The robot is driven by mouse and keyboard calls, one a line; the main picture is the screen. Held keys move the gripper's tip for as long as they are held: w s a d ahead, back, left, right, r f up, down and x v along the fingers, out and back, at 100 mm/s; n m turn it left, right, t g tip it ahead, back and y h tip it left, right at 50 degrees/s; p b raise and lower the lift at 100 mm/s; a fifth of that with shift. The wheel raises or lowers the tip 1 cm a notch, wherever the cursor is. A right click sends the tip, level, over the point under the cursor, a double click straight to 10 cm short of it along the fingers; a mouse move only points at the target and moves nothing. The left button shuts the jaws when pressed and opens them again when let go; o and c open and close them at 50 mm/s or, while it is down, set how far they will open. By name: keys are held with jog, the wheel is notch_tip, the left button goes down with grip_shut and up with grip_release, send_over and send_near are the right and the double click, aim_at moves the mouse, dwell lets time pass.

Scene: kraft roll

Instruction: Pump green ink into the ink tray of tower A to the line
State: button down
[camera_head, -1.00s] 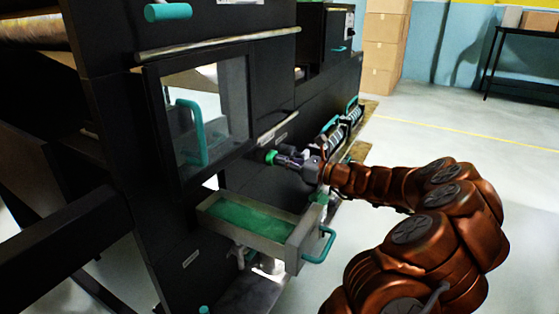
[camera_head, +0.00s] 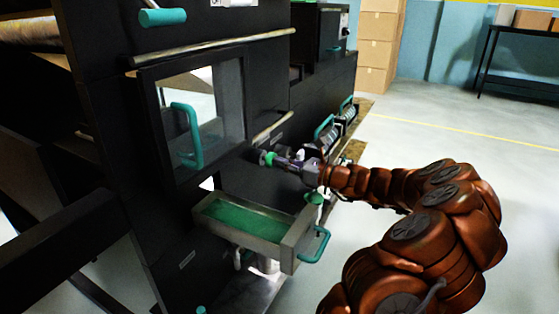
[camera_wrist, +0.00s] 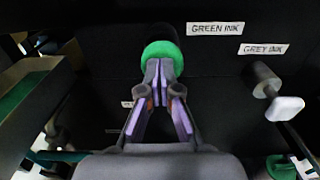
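The ink tray (camera_head: 293,239) sticks out of the dark press like an open drawer, with green ink (camera_head: 245,218) across its floor. A fill line cannot be made out. The green pump knob (camera_wrist: 160,53) is at the press face beside the GREEN INK label (camera_wrist: 215,28); it also shows in the head view (camera_head: 266,158). My gripper (camera_wrist: 164,70) points straight at this knob, its fingertips together and at or touching the knob's front. The fingers do not appear to go around it. The exact contact is hidden.
A pale grey-ink pump knob (camera_wrist: 285,108) sticks out to the right, below the GREY INK label (camera_wrist: 263,48). The tray's teal handle (camera_head: 316,246) is below my arm. A glazed door with a teal handle (camera_head: 188,137) is at left. Open floor lies to the right.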

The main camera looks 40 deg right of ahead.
jog(key=p+v, duration=0.1)
jog(key=v, duration=1.1)
jog(key=shift+s+d, duration=0.15)
jog(key=shift+s, duration=0.05)
dwell(0.3)
